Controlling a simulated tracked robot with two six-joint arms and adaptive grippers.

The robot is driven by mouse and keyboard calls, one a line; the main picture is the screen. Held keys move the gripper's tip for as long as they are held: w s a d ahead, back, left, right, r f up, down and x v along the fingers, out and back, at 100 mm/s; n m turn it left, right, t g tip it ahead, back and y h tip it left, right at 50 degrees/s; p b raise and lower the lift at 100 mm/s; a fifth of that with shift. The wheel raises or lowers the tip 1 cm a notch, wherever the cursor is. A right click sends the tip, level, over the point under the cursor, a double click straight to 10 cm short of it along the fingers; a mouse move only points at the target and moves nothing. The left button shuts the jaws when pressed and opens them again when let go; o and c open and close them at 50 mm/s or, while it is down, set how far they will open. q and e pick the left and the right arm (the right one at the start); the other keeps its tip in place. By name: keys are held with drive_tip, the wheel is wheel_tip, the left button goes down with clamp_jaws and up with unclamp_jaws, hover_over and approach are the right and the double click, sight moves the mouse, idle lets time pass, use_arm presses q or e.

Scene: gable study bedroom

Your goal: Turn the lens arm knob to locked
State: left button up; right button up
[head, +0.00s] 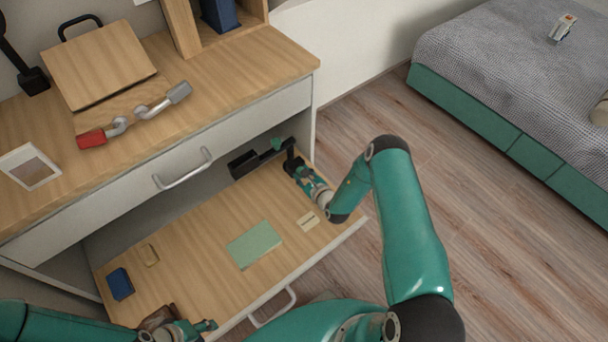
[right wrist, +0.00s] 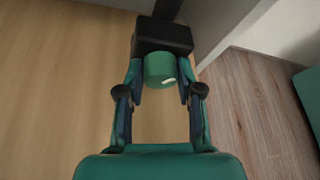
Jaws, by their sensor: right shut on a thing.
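A green round knob (right wrist: 158,66) with a short white mark on its face shows in the right wrist view, set on a black block (right wrist: 162,36). My right gripper (right wrist: 158,82) has one finger on each side of the knob and is shut on it. In the head view my right gripper (head: 298,170) reaches down to a dark fixture (head: 243,164) at the back right of the pulled-out drawer, and its fingers hide the knob there. My left gripper (head: 203,327) is at the bottom edge over the drawer front; its jaw gap is not clear.
The open drawer (head: 195,235) holds a green pad (head: 254,244), a blue box (head: 120,284) and small tan pieces. The desktop (head: 235,75) above carries a wooden board (head: 98,65), a red-ended tool (head: 92,138) and a framed card (head: 30,167). Floor is clear at right, before the bed (head: 500,80).

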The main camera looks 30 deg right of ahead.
use_arm(q)
drive_tip(key=shift+f+b, duration=0.3)
use_arm(e)
drive_tip(key=shift+d+m+y, duration=0.1)
drive_tip(key=shift+m+y, duration=0.4)
drive_tip(key=shift+m, duration=0.1)
use_arm(q)
drive_tip(key=shift+f+b, duration=0.65)
drive_tip(key=shift+f, duration=0.05)
use_arm(e)
drive_tip(key=shift+d+f+m+y, duration=0.1)
drive_tip(key=shift+d+m+y, duration=0.1)
drive_tip(key=shift+m+y, duration=0.6)
use_arm(q)
wheel_tip(320, 180, down, 3)
drive_tip(key=b, duration=0.3)
use_arm(e)
drive_tip(key=m+y, duration=0.1)
drive_tip(key=m, duration=0.1)
drive_tip(key=shift+d+m+g+y, duration=0.2)
drive_tip(key=shift+m+g+y, duration=0.1)
drive_tip(key=shift+m+y, duration=0.1)
use_arm(q)
drive_tip(key=shift+f+b, duration=0.6)
use_arm(e)
drive_tip(key=shift+m+y, duration=0.5)
drive_tip(key=shift+m, duration=0.1)
drive_tip(key=shift+d, duration=0.1)
drive_tip(key=o, duration=0.9)
